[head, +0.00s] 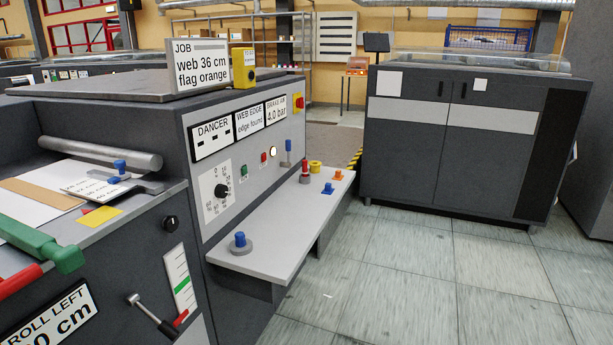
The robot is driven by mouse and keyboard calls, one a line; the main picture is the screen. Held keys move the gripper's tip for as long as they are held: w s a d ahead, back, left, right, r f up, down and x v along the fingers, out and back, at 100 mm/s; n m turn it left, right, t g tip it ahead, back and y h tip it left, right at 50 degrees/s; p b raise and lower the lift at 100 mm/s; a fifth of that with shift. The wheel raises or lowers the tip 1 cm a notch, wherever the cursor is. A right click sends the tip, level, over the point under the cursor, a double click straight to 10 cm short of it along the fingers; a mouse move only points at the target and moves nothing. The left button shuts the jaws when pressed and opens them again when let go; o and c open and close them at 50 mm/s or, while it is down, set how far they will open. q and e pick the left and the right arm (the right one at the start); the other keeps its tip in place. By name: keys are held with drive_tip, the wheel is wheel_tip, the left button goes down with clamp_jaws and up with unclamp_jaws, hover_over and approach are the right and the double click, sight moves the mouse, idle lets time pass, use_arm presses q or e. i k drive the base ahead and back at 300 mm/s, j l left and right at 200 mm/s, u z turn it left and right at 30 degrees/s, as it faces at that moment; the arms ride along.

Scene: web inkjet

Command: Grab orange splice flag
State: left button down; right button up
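A small orange piece (338,174), which looks like the orange splice flag, sits on the light grey shelf (280,232) along the front of the press cabinet, near its far right end. A blue piece (328,188) of similar size sits just in front of it. A yellow piece (315,167) and a red knob-like piece (305,174) are to its left. The job card (203,66) on top reads "web 36 cm, flag orange". Neither of my grippers shows in the head view.
A blue knob on a grey disc (239,243) stands at the shelf's near end. A green bar (45,245) and a red handle are at the left edge. A dark cabinet (460,140) stands at the right. The tiled floor (420,270) between is clear.

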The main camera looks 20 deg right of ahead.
sight(338, 176)
drive_tip(key=i+l+u, duration=0.15)
drive_tip(key=l+u, duration=0.25)
drive_tip(key=i+l+u, duration=0.1)
drive_tip(key=l+u, duration=0.25)
drive_tip(key=i+l+u, duration=0.15)
drive_tip(key=l, duration=0.3)
drive_tip(key=l+u, duration=0.2)
drive_tip(key=l, duration=0.2)
drive_tip(key=l+u, duration=0.2)
drive_tip(key=l, duration=1.7)
